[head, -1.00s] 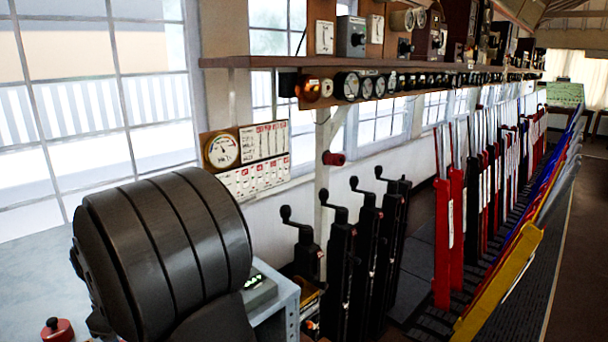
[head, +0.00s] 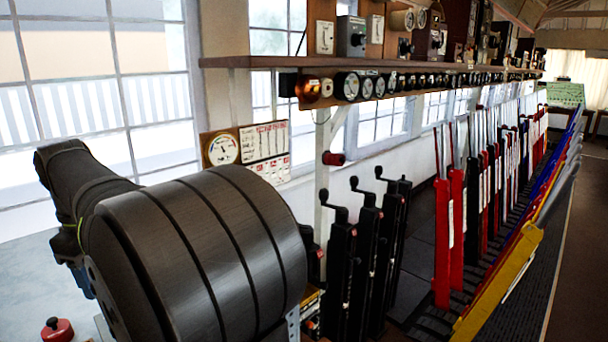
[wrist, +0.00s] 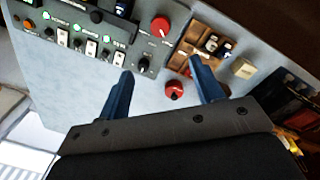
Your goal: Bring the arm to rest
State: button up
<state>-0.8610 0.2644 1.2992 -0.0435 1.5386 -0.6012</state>
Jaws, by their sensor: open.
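In the wrist view my gripper (wrist: 164,82) is open, with two blue fingers spread apart and nothing between them. The fingers hang over a light grey desk top (wrist: 60,100). A red knob (wrist: 174,91) shows on the desk between and below the fingertips, apart from them as far as I can tell.
A switch panel (wrist: 85,35) with a red dial (wrist: 160,26) and a wooden tray (wrist: 205,45) lie near the fingers. In the head view, black crank levers (head: 368,240) and red levers (head: 442,240) stand to the right. A shelf (head: 300,62) with gauges runs above.

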jog(key=f, duration=1.2)
jog(key=w+f, duration=0.1)
jog(key=f, duration=0.5)
jog(key=shift+d, duration=0.1)
jog(key=shift+r+m, duration=0.15)
jog(key=shift+m, duration=0.25)
jog(key=m, duration=0.9)
jog(key=r, duration=0.6)
jog(key=shift+s+a, duration=0.1)
jog(key=shift+a, duration=0.1)
jog(key=shift+f, duration=0.1)
jog(key=shift+n, duration=0.3)
notch_tip(320, 180, down, 6)
jog(key=shift+d+r, duration=0.1)
jog(key=shift+d, duration=0.05)
jog(key=n, duration=0.5)
jog(key=shift+n, duration=0.4)
